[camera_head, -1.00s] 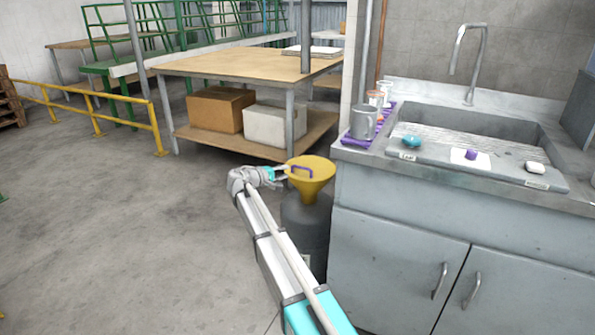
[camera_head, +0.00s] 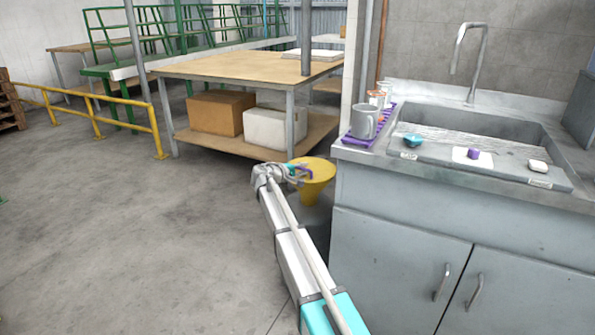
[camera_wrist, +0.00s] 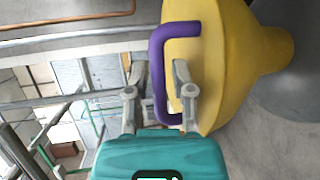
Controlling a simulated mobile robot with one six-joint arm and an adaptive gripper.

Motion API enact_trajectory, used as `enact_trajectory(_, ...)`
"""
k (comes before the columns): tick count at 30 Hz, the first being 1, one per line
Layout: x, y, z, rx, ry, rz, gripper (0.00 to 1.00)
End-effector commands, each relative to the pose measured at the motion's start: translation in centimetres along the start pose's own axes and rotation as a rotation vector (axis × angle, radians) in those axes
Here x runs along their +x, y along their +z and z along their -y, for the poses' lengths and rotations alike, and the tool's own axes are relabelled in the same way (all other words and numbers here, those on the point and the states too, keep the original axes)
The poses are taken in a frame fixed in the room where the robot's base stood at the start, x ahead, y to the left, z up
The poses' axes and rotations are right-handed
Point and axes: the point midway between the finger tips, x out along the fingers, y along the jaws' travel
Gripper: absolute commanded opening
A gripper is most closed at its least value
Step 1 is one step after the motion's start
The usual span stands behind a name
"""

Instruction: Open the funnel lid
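The yellow funnel (camera_head: 318,184) stands to the left of the sink cabinet, with its lid down flat over its mouth. The purple lid handle (camera_wrist: 157,80) is a loop that stands out from the yellow lid (camera_wrist: 183,57) in the wrist view. My gripper (camera_wrist: 157,75) is open. The long bar of the handle lies between its two fingers, with a gap visible on each side. The right finger sits inside the loop, between the bar and the lid. In the head view my gripper (camera_head: 290,171) is at the funnel's left side and partly covers the handle.
The grey drum (camera_head: 318,217) below the funnel is partly hidden by my arm. The sink cabinet (camera_head: 398,260) stands close on the right. A wooden table (camera_head: 240,66) with boxes on its lower shelf is behind. The floor to the left is clear.

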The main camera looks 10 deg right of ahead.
Motion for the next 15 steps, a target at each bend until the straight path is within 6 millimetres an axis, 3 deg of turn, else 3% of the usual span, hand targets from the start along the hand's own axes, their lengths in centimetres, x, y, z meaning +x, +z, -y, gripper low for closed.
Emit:
enact_trajectory(3,-0.01,0.01,0.00,0.000,0.000,0.000,0.27)
enact_trajectory(8,-0.02,0.01,0.00,0.000,0.000,0.000,0.00)
enact_trajectory(15,-0.03,0.02,0.00,0.000,0.000,0.000,0.00)
